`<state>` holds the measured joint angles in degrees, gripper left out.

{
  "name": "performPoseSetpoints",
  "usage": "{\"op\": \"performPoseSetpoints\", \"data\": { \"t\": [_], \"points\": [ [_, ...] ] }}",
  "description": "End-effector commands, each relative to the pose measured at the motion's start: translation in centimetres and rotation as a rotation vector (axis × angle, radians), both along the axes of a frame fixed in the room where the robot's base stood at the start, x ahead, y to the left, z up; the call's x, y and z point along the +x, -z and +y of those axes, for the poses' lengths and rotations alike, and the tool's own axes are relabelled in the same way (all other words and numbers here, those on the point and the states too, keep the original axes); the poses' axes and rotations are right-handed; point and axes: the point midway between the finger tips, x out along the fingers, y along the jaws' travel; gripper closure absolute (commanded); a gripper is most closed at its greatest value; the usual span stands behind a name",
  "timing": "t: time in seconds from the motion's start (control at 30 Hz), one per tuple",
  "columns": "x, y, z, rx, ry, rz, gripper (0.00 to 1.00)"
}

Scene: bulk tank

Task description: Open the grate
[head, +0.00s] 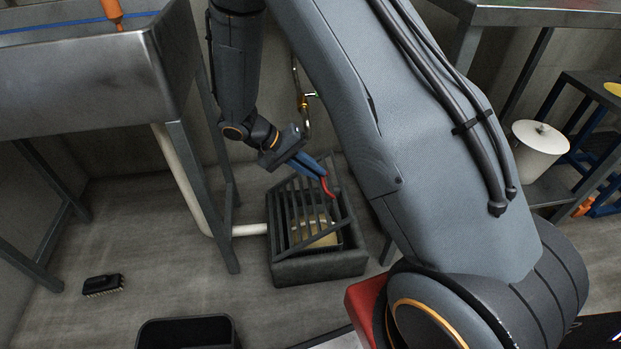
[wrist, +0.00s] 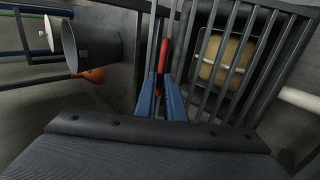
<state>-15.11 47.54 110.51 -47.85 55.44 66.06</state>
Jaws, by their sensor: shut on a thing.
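The grate (head: 284,220) is a dark frame of parallel bars over a low dark box (head: 318,268) on the floor. It looks tilted up from the box, with a gap beneath it. My gripper (head: 321,174) is at its upper right side, with its blue fingers shut on a red handle (head: 328,188). In the wrist view the red handle (wrist: 163,56) stands between the two fingertips, beside the grate bars (wrist: 224,62). A yellowish block (head: 315,232) shows through the bars inside the box. The grate's hinge side cannot be made out.
A pale pipe (head: 250,229) meets the box from the left, below a metal sink (head: 80,85). A brush (head: 103,284) and a black bin (head: 188,332) are on the floor. A white bucket (head: 538,150) stands on the right. The floor at left is mostly clear.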

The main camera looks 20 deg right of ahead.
Motion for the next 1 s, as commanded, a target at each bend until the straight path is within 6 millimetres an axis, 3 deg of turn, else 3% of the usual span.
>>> {"op": "performPoseSetpoints", "data": {
  "t": [0.4, 0.87, 0.9, 1.0],
  "points": [
    [0.6, -1.5, 3.8, 0.011, 0.001, 0.000, 1.00],
    [0.5, -1.4, 4.2, 0.011, -0.001, 0.003, 1.00],
    [0.5, -1.4, 4.2, 0.011, -0.001, 0.003, 0.84],
    [0.5, -1.5, 4.1, 0.011, 0.001, 0.003, 0.72]
  ]
}}
